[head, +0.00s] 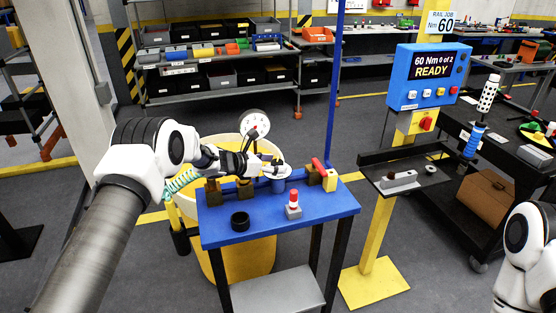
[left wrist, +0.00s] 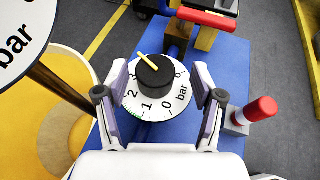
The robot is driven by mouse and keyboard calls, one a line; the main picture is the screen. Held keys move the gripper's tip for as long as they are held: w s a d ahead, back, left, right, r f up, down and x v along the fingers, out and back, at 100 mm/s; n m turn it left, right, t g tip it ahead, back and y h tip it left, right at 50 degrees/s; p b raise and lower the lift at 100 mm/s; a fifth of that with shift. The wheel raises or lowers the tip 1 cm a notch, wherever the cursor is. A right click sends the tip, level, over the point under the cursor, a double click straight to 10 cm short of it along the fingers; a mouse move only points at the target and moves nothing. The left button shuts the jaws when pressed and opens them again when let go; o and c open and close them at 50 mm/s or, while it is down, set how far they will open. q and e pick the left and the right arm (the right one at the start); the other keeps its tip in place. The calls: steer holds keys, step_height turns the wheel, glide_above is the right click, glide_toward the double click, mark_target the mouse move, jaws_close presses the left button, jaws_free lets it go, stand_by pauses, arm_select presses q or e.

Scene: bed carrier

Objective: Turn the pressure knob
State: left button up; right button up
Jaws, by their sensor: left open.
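The pressure knob (left wrist: 155,76) is black and round, with a yellow pointer (left wrist: 147,61) toward the upper left in the left wrist view. It sits on a white dial plate (left wrist: 182,100) marked with numbers and "bar". My left gripper (left wrist: 158,82) is open, with one finger on each side of the knob and gaps showing between. In the head view my left gripper (head: 266,165) is over the blue table (head: 265,218) at the dial plate (head: 279,172), and hides most of the knob. A round white gauge (head: 255,124) stands behind it. My right gripper is out of view.
A red-topped button post (head: 293,205) and a black ring (head: 240,220) stand on the table's front part. A red lever (head: 319,166) is right of the dial. A yellow drum (head: 248,262) stands behind the table. A blue display box (head: 430,77) reads READY.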

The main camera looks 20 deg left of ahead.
arm_select(q)
steer(key=shift+w+d+f, duration=0.25)
steer(key=shift+w+f, duration=0.5)
steer(key=shift+w, duration=0.3)
steer(key=shift+s+d+r, duration=0.1)
steer(key=shift+s+r, duration=0.15)
steer(key=shift+c, duration=0.6)
steer(key=c, duration=1)
steer(key=shift+c, duration=0.2)
steer(key=shift+f, duration=0.1)
